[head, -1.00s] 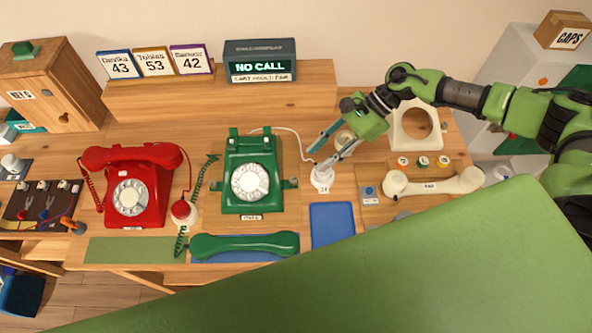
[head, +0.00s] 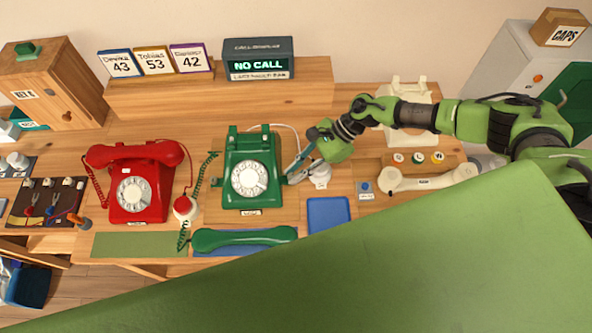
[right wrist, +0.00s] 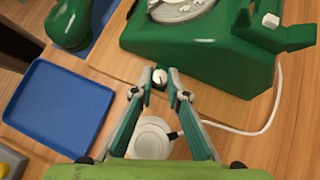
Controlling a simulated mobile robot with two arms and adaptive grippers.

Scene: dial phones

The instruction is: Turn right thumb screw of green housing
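The green housing (head: 251,175) is a green rotary phone body with a white dial, upright on the wooden table in the head view. Its near side edge also shows in the right wrist view (right wrist: 230,62). The right thumb screw (right wrist: 159,77) is a small pale round knob at the housing's side. My right gripper (head: 290,177) is beside the housing's right side. In the right wrist view its two fingertips (right wrist: 160,73) stand apart on either side of the screw, with what looks like a small gap. In the head view the fingers hide the screw. My left gripper is not in view.
A white round cup-like object (right wrist: 151,138) stands under my right fingers. A blue tray (head: 329,214) and a cream handset (head: 428,180) lie to the right. The green handset (head: 243,239) lies in front of the housing. A red phone (head: 137,187) stands to the left.

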